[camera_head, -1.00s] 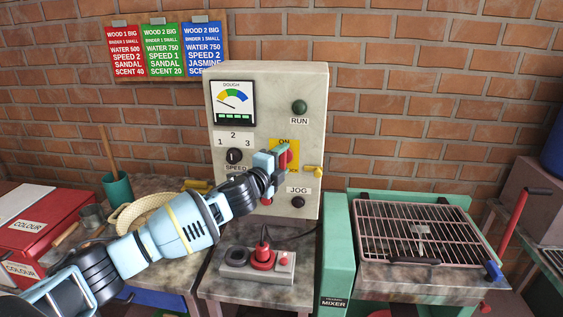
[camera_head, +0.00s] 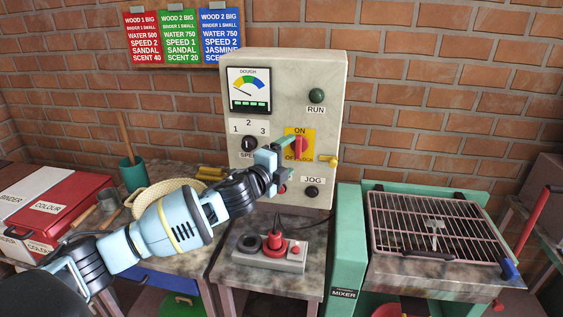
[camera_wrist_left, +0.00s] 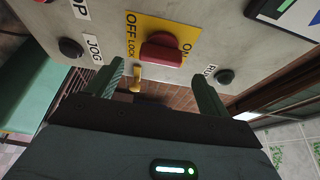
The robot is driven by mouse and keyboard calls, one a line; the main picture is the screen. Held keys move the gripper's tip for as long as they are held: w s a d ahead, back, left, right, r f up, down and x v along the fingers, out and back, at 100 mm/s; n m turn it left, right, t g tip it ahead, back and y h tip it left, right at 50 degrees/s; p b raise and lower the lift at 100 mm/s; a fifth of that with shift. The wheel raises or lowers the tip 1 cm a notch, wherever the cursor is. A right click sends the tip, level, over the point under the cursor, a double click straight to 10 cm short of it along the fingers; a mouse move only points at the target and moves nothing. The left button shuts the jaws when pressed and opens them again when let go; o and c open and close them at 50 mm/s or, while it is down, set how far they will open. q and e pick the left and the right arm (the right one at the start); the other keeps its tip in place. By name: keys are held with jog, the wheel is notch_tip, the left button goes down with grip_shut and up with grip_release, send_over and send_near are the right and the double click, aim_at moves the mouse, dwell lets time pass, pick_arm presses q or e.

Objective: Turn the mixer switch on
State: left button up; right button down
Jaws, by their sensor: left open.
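The red switch handle (camera_head: 300,147) sits on a yellow plate marked ON, OFF and LOCK, on the front of the pale control box (camera_head: 240,65). It stands upright, its upper end close under the ON label. My left gripper (camera_head: 289,160) is open just in front and to the left of it, one finger near the handle's height and the other lower. In the left wrist view the red handle (camera_wrist_left: 162,50) shows beyond the gap between the two green fingers of my left gripper (camera_wrist_left: 162,85). It looks ungripped. My right gripper is not in view.
The box also carries a green RUN button (camera_head: 316,96), a dark JOG button (camera_head: 312,192), a speed knob (camera_head: 248,144) and a yellow lock tab (camera_head: 330,160). Below stands a pendant with a red knob (camera_head: 274,243). The green mixer (camera_head: 347,240) with its grille stands right.

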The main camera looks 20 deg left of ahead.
pick_arm(q)
jog(key=shift+s+a, duration=0.2)
jog(key=shift+s, duration=1.15)
jog(key=s+d+f+n+g+h, duration=0.1)
jog(key=s+d+f+n, duration=0.2)
jog(key=s+f, duration=0.35)
jog(key=s+d+f+n+g, duration=0.2)
jog(key=s+d+f, duration=0.1)
jog(key=f, duration=0.7)
jog(key=s+d+f+n+g+h, duration=0.1)
jog(key=s+d+f+n, duration=0.25)
jog(key=f, duration=0.45)
jog(key=s+a+f+n+g+y, duration=0.1)
jog(key=s+f+n, duration=0.3)
jog(key=s, duration=0.9)
jog(key=s+a+f+n+g+y, duration=0.1)
jog(key=s+f+n, duration=0.4)
jog(key=s+f, duration=0.6)
jog(key=s+g+y, duration=0.1)
jog(key=s+g, duration=0.1)
jog(key=s, duration=0.1)
jog(key=shift+a+f, duration=0.2)
jog(key=shift+a, duration=0.1)
